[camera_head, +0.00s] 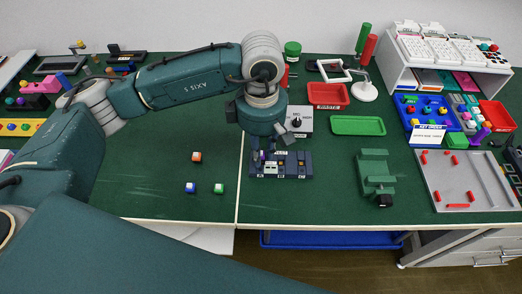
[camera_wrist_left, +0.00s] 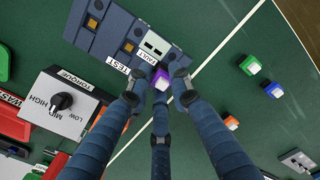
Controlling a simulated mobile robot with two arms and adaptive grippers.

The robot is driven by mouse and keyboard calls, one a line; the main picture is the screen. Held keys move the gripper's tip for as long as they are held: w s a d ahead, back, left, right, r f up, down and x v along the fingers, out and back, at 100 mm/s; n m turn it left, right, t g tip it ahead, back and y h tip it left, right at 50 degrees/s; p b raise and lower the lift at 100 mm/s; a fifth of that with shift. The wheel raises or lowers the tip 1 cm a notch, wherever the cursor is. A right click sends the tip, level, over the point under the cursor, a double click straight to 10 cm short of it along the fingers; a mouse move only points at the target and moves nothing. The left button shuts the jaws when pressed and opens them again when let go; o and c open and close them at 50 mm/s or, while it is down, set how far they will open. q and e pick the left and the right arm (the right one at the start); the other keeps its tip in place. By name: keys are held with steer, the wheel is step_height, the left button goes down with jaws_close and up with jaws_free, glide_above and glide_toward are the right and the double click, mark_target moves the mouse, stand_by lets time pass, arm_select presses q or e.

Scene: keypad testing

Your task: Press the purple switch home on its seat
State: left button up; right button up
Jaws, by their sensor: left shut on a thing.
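My left gripper (camera_head: 264,157) hangs over the left end of the dark blue-grey test block (camera_head: 292,166). In the left wrist view its three fingers (camera_wrist_left: 160,88) are closed around the purple switch (camera_wrist_left: 161,79), whose pale top shows between the tips. The switch is at the edge of the block (camera_wrist_left: 92,35), beside the white two-slot part and the FAULT label. The fingers hide its underside, so I cannot tell whether it touches a seat. Other seats with copper-coloured squares on the block look empty. My right gripper is not in view.
Orange (camera_head: 196,157), blue (camera_head: 190,187) and green (camera_head: 218,188) switches lie loose left of the block. A torque knob box (camera_head: 299,121) stands close behind it. A green vise (camera_head: 375,172) is to the right. The table front is clear.

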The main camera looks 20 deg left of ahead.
arm_select(q)
steer(key=shift+b, duration=0.35)
steer(key=shift+b, duration=0.35)
stand_by(0.9)
steer(key=shift+f+b, duration=0.6)
steer(key=shift+b, duration=0.05)
steer(key=o, duration=0.9)
steer(key=shift+r, duration=0.1)
steer(key=shift+r, duration=4.05)
